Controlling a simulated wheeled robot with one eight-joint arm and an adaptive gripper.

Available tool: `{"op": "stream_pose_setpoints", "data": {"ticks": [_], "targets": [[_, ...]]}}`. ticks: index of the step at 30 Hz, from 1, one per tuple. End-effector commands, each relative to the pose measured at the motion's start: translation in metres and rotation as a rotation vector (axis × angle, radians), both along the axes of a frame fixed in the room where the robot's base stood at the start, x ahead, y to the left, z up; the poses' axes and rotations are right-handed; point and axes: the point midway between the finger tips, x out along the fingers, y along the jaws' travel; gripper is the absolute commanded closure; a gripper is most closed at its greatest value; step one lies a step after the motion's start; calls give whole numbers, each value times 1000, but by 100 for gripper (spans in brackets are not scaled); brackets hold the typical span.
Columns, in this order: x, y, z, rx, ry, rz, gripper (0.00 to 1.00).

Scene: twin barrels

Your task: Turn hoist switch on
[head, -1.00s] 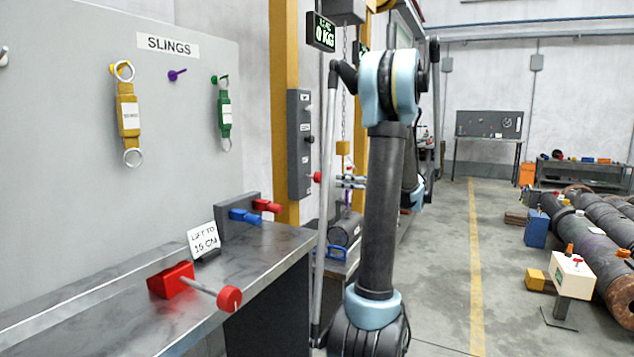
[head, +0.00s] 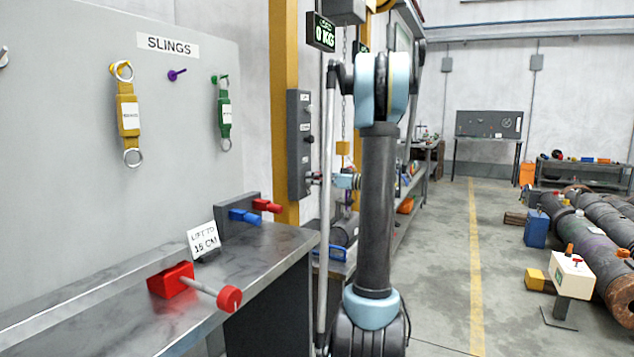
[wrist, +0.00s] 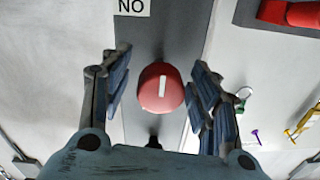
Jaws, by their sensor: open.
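The grey switch panel (head: 299,145) is on the yellow post, with several labels and dark knobs. In the wrist view, a red round knob (wrist: 160,88) with a white line running up the picture sits on the grey panel (wrist: 140,40). A label (wrist: 133,7) reading "NO" in this view lies above it. My gripper (wrist: 158,82) is open, one finger on each side of the red knob, with visible gaps. In the head view, my gripper (head: 321,178) is at the panel's lower end; its fingers largely hide the red knob there.
A workbench (head: 270,250) with a red handle (head: 172,280), blue and red clamps and a "LIFT TO 15 CM" card stands left. The sling board (head: 60,200) is behind it. A display (head: 321,32) reads 0 KG.

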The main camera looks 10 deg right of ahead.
Motion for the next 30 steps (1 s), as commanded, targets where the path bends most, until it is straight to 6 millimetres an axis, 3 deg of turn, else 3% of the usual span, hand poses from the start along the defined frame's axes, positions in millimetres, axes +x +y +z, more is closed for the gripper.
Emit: {"op": "stream_pose_setpoints", "data": {"ticks": [7, 13, 30], "targets": [[0, 0, 0, 0, 0, 0, 44], [0, 0, 0, 0, 0, 0, 89], [1, 0, 0, 75, 101, -1, 89]]}}
